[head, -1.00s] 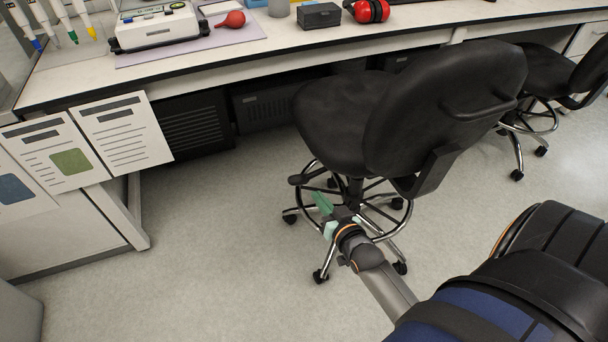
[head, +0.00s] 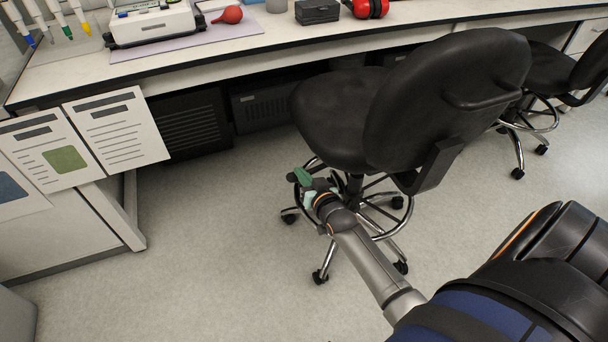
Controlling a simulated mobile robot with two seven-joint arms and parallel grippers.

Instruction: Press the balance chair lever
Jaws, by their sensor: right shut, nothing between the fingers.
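A black chair (head: 335,125) with a padded seat and backrest stands in front of the bench, its back toward me. Its lever (head: 291,177), a dark paddle, sticks out to the left below the seat and is partly covered by my gripper. My right gripper (head: 301,178), with green fingers, is shut and empty. Its fingertips are at the lever, just under the seat; I cannot tell whether they touch it. My left gripper is not in view.
A bench (head: 240,62) with a balance (head: 153,25), a red bulb and red ear muffs runs behind. A second chair (head: 553,75) stands at right.

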